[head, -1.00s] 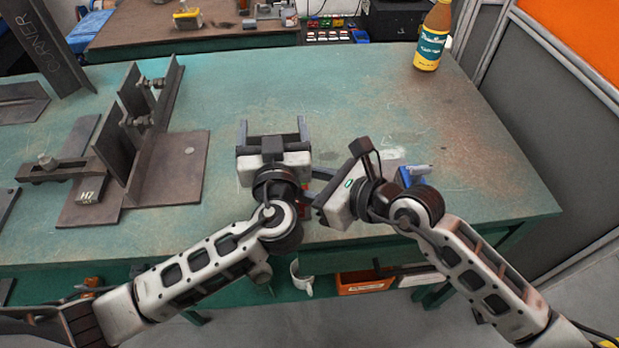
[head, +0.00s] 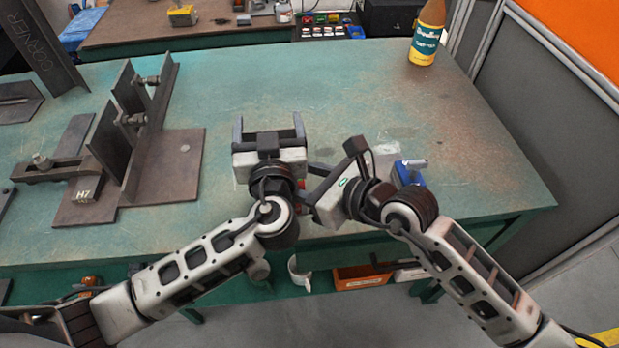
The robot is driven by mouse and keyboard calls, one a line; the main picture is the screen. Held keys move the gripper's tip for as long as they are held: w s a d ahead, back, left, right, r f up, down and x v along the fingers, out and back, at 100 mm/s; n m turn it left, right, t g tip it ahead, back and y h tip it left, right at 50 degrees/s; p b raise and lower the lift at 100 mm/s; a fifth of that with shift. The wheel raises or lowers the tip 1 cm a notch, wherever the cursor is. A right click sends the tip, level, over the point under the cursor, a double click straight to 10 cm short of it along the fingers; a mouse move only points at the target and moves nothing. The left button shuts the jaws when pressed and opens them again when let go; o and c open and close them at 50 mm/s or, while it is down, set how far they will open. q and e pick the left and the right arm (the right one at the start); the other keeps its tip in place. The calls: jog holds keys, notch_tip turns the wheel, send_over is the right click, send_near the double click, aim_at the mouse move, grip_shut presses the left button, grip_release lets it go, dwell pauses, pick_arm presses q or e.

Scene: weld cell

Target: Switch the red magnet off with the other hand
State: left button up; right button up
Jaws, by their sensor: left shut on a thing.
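My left gripper (head: 269,124) is over the near middle of the green bench, its fingers pointing away from me. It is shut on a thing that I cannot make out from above. My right gripper (head: 312,181) is just to its right, turned to the left, with its tips close to the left wrist. A small red patch, apparently the red magnet (head: 302,187), shows between the two grippers. Most of it is hidden, and its switch cannot be seen. Whether the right fingers touch it, or are open or shut, I cannot tell.
A blue device (head: 408,174) stands right of my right gripper. A steel fixture (head: 172,165) with upright plates and a clamp fills the left side. A bottle (head: 427,35) stands at the far right.

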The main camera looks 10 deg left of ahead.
jog(key=v, duration=1.2)
jog(key=shift+s+f, duration=0.15)
jog(key=shift+f, duration=0.05)
grip_shut()
jog(key=shift+s+d+f+t+y, duration=1.15)
jog(key=shift+f+y, duration=0.75)
jog(key=shift+f, duration=0.6)
jog(key=x, duration=1.3)
jog(key=shift+a, duration=0.2)
